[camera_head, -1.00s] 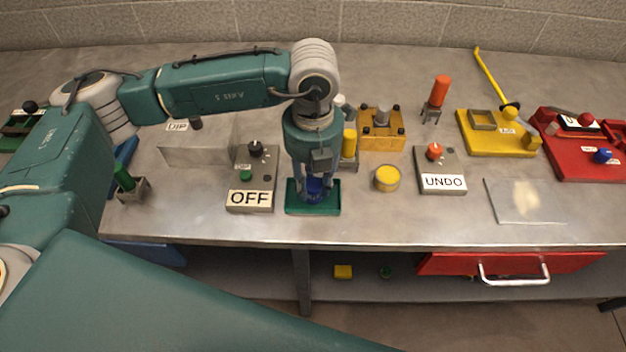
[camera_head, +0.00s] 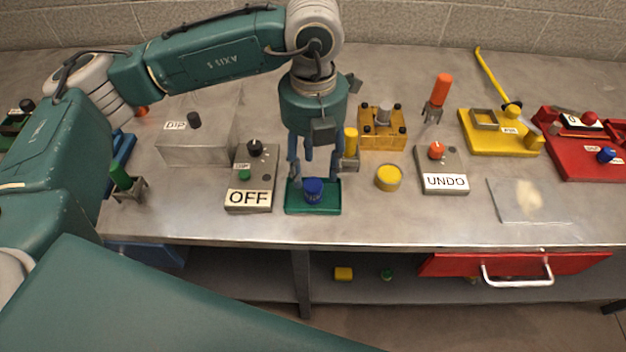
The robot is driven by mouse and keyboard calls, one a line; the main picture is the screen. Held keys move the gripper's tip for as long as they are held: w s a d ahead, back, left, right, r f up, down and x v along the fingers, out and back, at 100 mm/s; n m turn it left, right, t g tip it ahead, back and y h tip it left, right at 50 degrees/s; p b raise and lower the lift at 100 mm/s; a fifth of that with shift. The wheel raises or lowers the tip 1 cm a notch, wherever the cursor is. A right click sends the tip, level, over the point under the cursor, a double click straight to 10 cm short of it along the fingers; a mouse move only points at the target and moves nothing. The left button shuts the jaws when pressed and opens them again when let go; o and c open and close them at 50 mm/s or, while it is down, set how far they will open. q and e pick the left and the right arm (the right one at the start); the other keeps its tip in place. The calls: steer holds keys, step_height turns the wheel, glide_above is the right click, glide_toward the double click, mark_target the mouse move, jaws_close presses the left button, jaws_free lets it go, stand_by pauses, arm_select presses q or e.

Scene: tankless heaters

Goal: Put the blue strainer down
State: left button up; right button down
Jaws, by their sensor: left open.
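The blue strainer (camera_head: 314,191) is a small dark blue cylinder. It stands upright on the green tray (camera_head: 328,208) near the front edge of the table. My left gripper (camera_head: 315,172) is open, pointing down from above and just behind the strainer. Its fingers are spread to both sides, and the strainer's front and top show clear of them. My right gripper does not show.
The box marked OFF (camera_head: 250,195) stands close left of the tray. A yellow cylinder (camera_head: 388,178) and the box marked UNDO (camera_head: 442,180) are to the right. An amber block with pegs (camera_head: 381,136) stands behind. Bare table lies in front.

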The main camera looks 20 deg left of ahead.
mark_target(313, 184)
arm_select(q)
step_height(313, 184, up, 6)
steer(key=b, duration=0.1)
steer(key=shift+r, duration=0.2)
stand_by(0.3)
